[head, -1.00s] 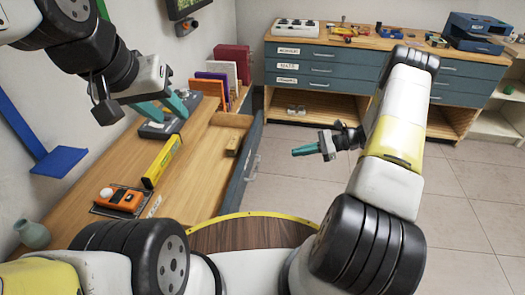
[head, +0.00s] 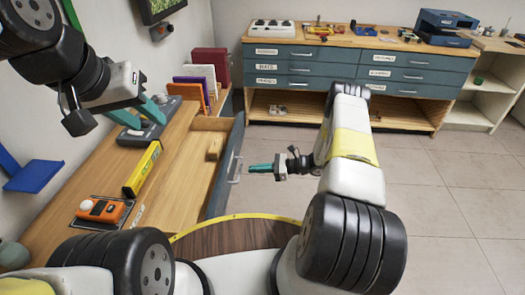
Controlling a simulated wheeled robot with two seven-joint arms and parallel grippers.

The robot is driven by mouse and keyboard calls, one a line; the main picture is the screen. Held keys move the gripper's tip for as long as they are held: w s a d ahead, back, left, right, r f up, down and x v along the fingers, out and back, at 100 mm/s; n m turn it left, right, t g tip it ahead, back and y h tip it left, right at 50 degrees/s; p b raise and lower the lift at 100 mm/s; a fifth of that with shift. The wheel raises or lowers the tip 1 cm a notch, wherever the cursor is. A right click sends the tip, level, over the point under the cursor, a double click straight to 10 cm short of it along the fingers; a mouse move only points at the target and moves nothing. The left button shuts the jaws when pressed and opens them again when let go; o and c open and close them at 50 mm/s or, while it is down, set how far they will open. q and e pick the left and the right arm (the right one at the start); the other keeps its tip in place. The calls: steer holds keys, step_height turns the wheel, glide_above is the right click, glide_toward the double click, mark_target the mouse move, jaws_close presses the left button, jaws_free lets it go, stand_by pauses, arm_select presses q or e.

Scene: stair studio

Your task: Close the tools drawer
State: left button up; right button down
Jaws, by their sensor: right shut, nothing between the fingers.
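A drawer is pulled out of the wooden bench on the left. Its blue-grey front (head: 226,176) faces right and carries a metal handle (head: 236,168). Its label is not visible, so I cannot confirm that it is the tools drawer. My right gripper (head: 251,168) has teal fingers, shut and empty. It points left just to the right of the handle; a small gap seems to remain between them. My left gripper (head: 139,113) is open and empty above the left bench, its teal fingers spread apart.
A wooden block (head: 215,148) lies in the open drawer. The bench (head: 165,185) holds a yellow level (head: 142,169), an orange device (head: 100,212) and upright books (head: 208,75). A cabinet with shut, labelled drawers (head: 330,69) stands at the back. The floor (head: 440,200) on the right is clear.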

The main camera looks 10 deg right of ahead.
steer(key=shift+x, duration=1.45)
glide_above(195, 175)
steer(key=d, duration=0.1)
steer(key=shift+s+d, duration=0.1)
steer(key=shift+s, duration=0.15)
steer(key=shift+w+a, duration=0.15)
steer(key=shift+a, duration=0.25)
steer(key=shift+a+r, duration=0.1)
steer(key=shift+r, duration=0.05)
